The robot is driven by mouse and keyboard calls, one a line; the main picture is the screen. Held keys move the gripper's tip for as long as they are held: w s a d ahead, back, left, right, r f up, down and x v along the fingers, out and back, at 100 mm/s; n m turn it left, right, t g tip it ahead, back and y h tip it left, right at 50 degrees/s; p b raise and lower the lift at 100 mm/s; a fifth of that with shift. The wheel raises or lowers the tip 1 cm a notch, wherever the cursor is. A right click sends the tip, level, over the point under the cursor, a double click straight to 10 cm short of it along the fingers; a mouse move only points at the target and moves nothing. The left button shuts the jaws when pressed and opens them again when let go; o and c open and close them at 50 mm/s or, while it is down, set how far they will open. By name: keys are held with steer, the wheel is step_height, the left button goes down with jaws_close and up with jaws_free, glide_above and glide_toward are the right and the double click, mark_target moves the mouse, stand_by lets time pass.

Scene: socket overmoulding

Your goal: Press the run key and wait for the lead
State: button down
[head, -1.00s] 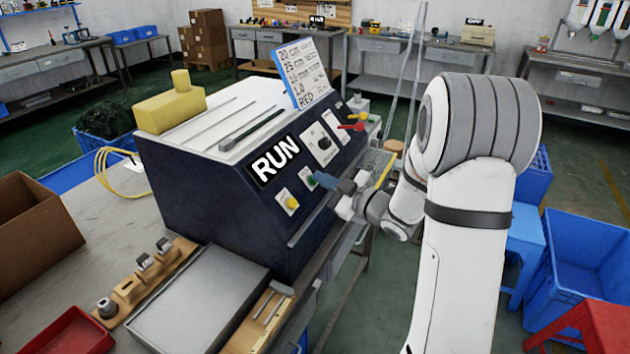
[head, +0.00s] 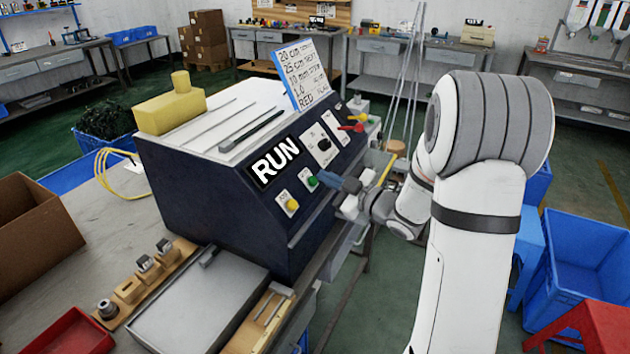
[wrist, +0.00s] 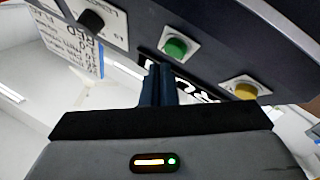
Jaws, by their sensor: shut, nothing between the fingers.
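The machine (head: 200,200) is a dark blue cabinet with a sloped front and a white top. A RUN label (head: 275,161) is on that front. Below it, a green key (head: 313,181) sits on a white plate; it also shows in the wrist view (wrist: 176,47). My gripper (head: 324,178) is shut and empty, with its blue fingers just off the green key. In the wrist view the fingertips (wrist: 158,70) show below and left of the key, apart from it. A small dark grey piece (head: 210,256) lies at the back edge of the grey tray (head: 195,310); I cannot tell whether it is the lead.
A yellow key (head: 292,204) is beside the green one, with a knob (head: 324,144) and a red lever (head: 352,127) farther along. A handwritten board (head: 307,75) stands on top. A wooden fixture strip (head: 130,290) lies left of the tray. Blue crates (head: 580,265) stand right.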

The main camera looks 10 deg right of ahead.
steer(key=s+d+r+p, duration=0.1)
steer(key=s+d+r, duration=0.1)
steer(key=d+r, duration=0.1)
steer(key=shift+r+p, duration=0.2)
steer(key=shift+p, duration=0.2)
stand_by(0.6)
steer(key=s+d+m+g+h, duration=0.3)
steer(key=s+d+m+h, duration=0.25)
steer(key=m+h, duration=0.6)
steer(key=s+a+f+m+g, duration=0.1)
steer(key=s+a+g, duration=0.2)
steer(key=s, duration=0.7)
steer(key=s+a+f+m+g, duration=0.1)
steer(key=s+a+g, duration=0.3)
steer(key=s, duration=0.7)
steer(key=shift+s+f+m+g, duration=0.2)
steer(key=shift+f+m+g, duration=0.1)
steer(key=shift+m+g, duration=0.25)
